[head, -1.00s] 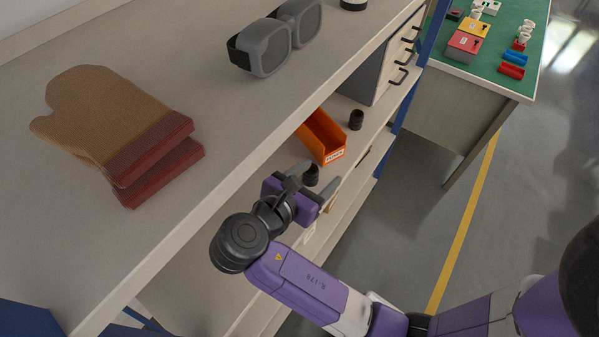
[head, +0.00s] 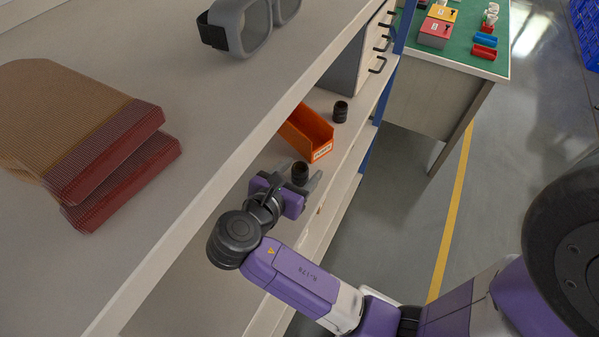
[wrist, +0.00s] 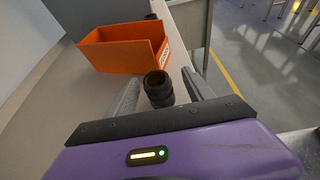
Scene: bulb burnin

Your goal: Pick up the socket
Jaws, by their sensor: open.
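A black cylindrical socket (head: 300,172) stands upright on the lower shelf, in front of the orange bin. It also shows in the wrist view (wrist: 158,88), between the two fingers. My gripper (head: 300,180) is open, with one finger on each side of the socket. In the wrist view my gripper (wrist: 160,92) shows a gap between each finger and the socket. A second black socket (head: 340,111) stands on the same shelf, right of the bin; only a sliver of it shows at the top of the wrist view.
The orange bin (head: 320,146) sits close behind the near socket. The upper shelf (head: 215,110) overhangs the lower shelf and carries mitts (head: 75,120) and goggles (head: 240,25). A green-topped table (head: 455,55) with coloured parts stands beyond. The floor to the right is clear.

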